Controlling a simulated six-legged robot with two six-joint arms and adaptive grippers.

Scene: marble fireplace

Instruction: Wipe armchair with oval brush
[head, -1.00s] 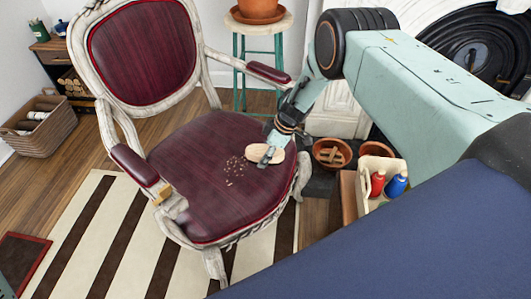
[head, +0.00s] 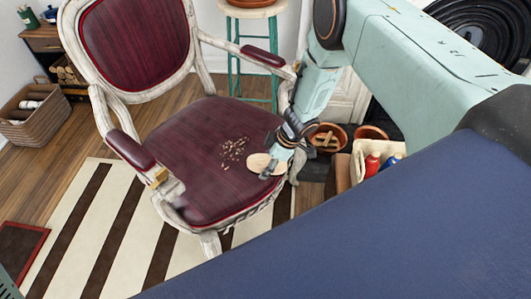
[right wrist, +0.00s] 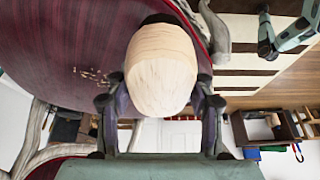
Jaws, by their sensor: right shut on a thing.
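The armchair (head: 190,185) has a dark red seat and back in a worn white frame. A patch of brown crumbs (head: 233,151) lies on its seat. My right gripper (head: 269,172) is shut on the oval brush (head: 259,162), a pale wooden oval, at the seat's right front. The brush is right of the crumbs; contact with the seat is not clear. In the right wrist view the brush (right wrist: 162,70) sits between both fingers and the crumbs (right wrist: 92,74) show to its left. Part of my left arm (right wrist: 292,36) shows there; its jaw state is unclear.
Armrests (head: 130,149) flank the seat. Clay pots (head: 327,136) and a box (head: 360,163) with red and blue spools stand right of the chair. A green-legged stool (head: 253,12) is behind. A striped rug (head: 95,225) and a wicker basket (head: 38,115) are left.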

